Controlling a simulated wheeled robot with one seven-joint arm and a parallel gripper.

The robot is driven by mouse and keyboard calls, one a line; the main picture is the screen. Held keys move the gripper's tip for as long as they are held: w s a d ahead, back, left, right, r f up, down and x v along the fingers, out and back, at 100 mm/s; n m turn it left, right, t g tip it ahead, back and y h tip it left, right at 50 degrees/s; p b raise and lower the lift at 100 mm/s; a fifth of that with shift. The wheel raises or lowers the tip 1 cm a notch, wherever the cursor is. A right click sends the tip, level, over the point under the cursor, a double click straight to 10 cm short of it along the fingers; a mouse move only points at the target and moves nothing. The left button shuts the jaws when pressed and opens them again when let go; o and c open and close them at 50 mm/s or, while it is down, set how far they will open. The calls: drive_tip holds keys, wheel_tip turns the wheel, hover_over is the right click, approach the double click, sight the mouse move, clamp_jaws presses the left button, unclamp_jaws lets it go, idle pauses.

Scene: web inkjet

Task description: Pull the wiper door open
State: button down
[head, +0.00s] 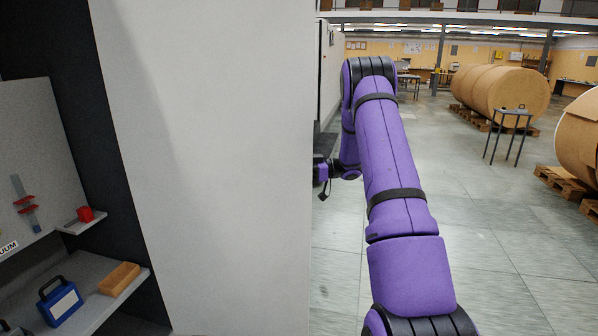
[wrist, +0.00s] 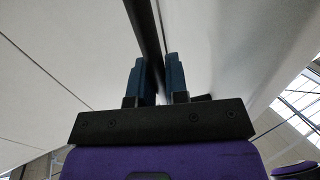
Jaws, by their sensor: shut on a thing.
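My gripper (wrist: 158,76) shows in the wrist view with its two blue fingers on either side of a dark long bar (wrist: 146,30), which it grips. The bar appears to be the handle or edge of the wiper door; I cannot tell which. Pale flat panels (wrist: 60,55) lie on both sides of the bar. In the head view a large light grey panel (head: 215,160) fills the left middle, and I cannot tell whether it is the wiper door. My purple arm reaches past its right edge, and the fingers are hidden there.
Floor at right is open, with large brown rolls (head: 510,92) on pallets and a small table (head: 510,118) farther back.

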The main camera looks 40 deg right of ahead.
idle(0.3)
drive_tip(key=c, duration=1.1)
unclamp_jaws()
drive_tip(key=shift+c, duration=0.2)
drive_tip(key=v, duration=1)
drive_tip(key=shift+d, duration=0.35)
drive_tip(key=shift+s, duration=0.15)
